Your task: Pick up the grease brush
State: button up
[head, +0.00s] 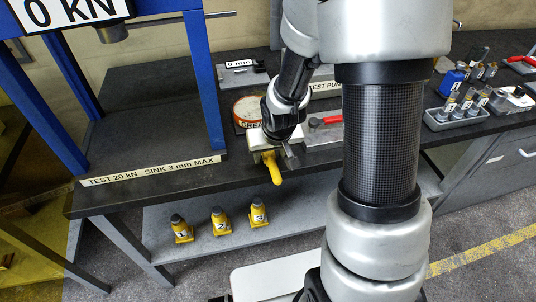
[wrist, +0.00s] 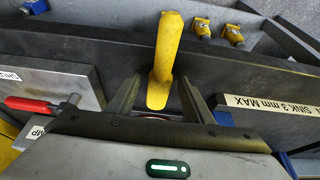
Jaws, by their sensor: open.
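The grease brush shows as a yellow handle (head: 273,172) at the front edge of the bench in the head view. In the wrist view the yellow handle (wrist: 166,45) points away from me, its near end between my fingers. Its bristles are hidden. My gripper (head: 275,158) is open around the handle, with a finger on each side; it also shows in the wrist view (wrist: 159,82). Visible gaps separate the handle from both fingers there.
Yellow jacks numbered 1, 2 and 3 (head: 220,222) stand on the lower shelf (head: 290,205). A blue press frame (head: 204,85) rises at left. A red-handled tool (head: 327,120) lies right of my gripper. Grey trays with small parts (head: 455,118) are at right.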

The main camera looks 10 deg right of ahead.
aim_at(270, 155)
jog(key=shift+c, duration=0.4)
jog(key=shift+w, duration=0.1)
grip_shut()
notch_tip(270, 155, up, 10)
jog(key=p, duration=0.1)
jog(key=c, duration=0.7)
grip_release()
jog(key=shift+c, duration=1.2)
